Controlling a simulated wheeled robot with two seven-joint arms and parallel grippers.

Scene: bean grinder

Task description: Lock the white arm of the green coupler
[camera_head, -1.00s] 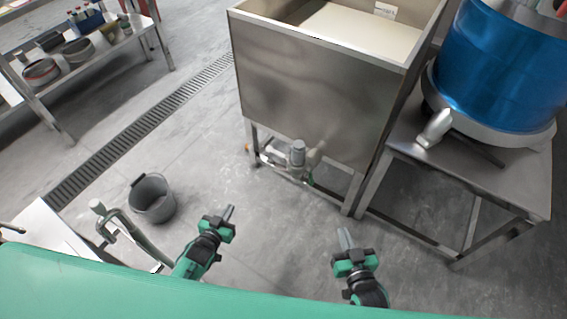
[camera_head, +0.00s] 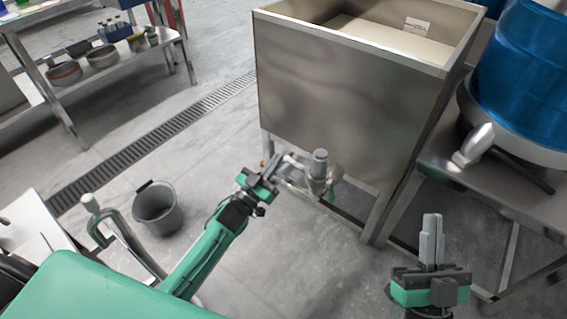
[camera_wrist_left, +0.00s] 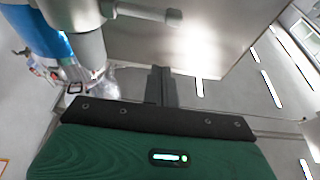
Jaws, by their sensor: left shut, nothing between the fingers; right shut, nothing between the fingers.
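My right gripper (camera_head: 432,238) is shut and empty, pointing up at the lower right.
The steel hopper (camera_head: 340,100) stands over the fitting, and its front leg (camera_head: 378,218) is to the right. A metal stand (camera_head: 500,195) holds a blue drum (camera_head: 525,80). A grey bucket (camera_head: 158,210) sits on the floor at left. Floor between the grippers is clear.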

